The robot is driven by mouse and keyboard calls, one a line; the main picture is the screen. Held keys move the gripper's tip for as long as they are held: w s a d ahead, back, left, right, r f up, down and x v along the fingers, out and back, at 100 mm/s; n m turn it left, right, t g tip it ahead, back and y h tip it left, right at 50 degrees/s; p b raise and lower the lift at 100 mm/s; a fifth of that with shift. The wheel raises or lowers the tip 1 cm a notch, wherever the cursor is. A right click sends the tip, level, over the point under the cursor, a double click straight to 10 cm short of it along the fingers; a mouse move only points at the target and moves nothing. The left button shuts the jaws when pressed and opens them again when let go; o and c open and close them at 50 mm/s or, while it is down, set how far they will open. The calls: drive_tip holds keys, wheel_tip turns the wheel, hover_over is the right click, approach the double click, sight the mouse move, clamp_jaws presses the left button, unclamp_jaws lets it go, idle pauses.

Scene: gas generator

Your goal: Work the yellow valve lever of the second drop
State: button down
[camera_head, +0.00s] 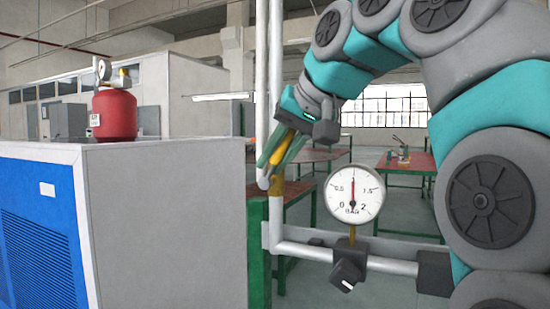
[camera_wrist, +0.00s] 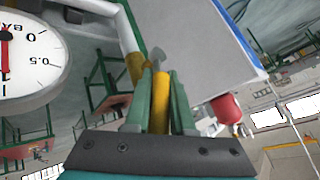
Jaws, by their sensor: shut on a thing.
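The yellow valve lever (camera_head: 271,147) stands against the white vertical pipe in the head view. My gripper (camera_head: 282,150) comes in from the upper right with its green fingers at the lever. In the wrist view the yellow lever (camera_wrist: 160,104) runs between the two green fingers of my gripper (camera_wrist: 160,95), which are shut on it. A yellow pipe section (camera_wrist: 136,68) and part of the grey valve body (camera_wrist: 157,54) show just beyond the fingertips. The fingers partly hide the lever in the head view.
A pressure gauge (camera_head: 354,193) with its red needle pointing up stands right of the pipe, above a black knob (camera_head: 348,269). A grey and blue cabinet (camera_head: 170,215) with a red tank (camera_head: 114,115) is at left. Green-framed tables (camera_head: 407,164) stand behind.

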drive_tip(key=c, duration=0.8)
unclamp_jaws()
drive_tip(key=shift+o, duration=0.2)
drive_tip(key=shift+d+r, duration=0.1)
